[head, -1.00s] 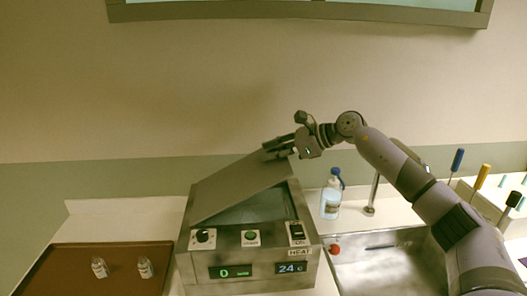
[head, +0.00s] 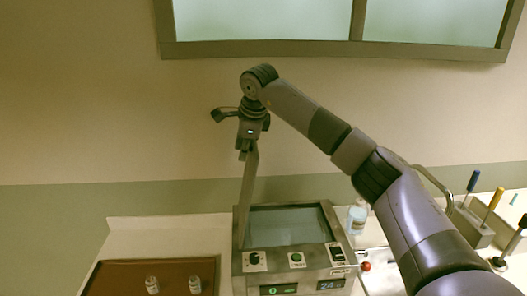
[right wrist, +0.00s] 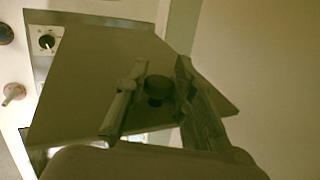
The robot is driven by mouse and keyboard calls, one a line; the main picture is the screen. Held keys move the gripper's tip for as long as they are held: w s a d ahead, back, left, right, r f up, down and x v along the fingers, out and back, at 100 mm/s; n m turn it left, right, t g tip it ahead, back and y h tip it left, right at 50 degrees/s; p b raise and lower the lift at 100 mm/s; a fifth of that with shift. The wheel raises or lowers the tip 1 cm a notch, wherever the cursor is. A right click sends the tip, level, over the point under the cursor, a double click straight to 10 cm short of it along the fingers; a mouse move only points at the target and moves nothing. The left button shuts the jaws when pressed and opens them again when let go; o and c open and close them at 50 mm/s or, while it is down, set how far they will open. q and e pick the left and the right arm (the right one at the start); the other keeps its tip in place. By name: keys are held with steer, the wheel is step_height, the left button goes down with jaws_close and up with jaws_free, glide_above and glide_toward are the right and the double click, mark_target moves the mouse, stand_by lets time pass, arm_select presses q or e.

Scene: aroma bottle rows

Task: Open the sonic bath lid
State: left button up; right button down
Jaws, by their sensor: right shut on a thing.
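The sonic bath (head: 291,262) is a metal box with a dial, a green button, a switch and lit displays on its front. Its lid (head: 248,195) stands nearly upright on the left side, seen almost edge-on in the head view, and the basin (head: 288,225) is uncovered. My right gripper (head: 246,148) is at the lid's top edge, shut on the lid's knob. In the right wrist view the dark round knob (right wrist: 158,88) sits between the two fingers (right wrist: 150,95) in front of the flat lid (right wrist: 90,75). My left gripper is not in view.
A brown tray (head: 120,280) with two small vials (head: 152,284) lies left of the bath. A tool holder (head: 470,228) is at far right. The wall is behind.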

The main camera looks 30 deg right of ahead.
steer(key=shift+w+a+g+h, duration=0.15)
steer(key=shift+w+a+h, duration=0.25)
steer(key=shift+a, duration=0.45)
steer(key=shift+w+a+g+h, duration=0.2)
steer(key=shift+w+a+h, duration=0.2)
steer(key=shift+a, duration=0.5)
steer(key=shift+w+a+g+h, duration=0.15)
steer(key=shift+w+a+h, duration=0.25)
steer(key=shift+a, duration=0.45)
steer(key=shift+w, duration=0.1)
steer(key=c, duration=1.4)
jaws_free()
steer(key=shift+f, duration=0.1)
steer(key=v, duration=1.2)
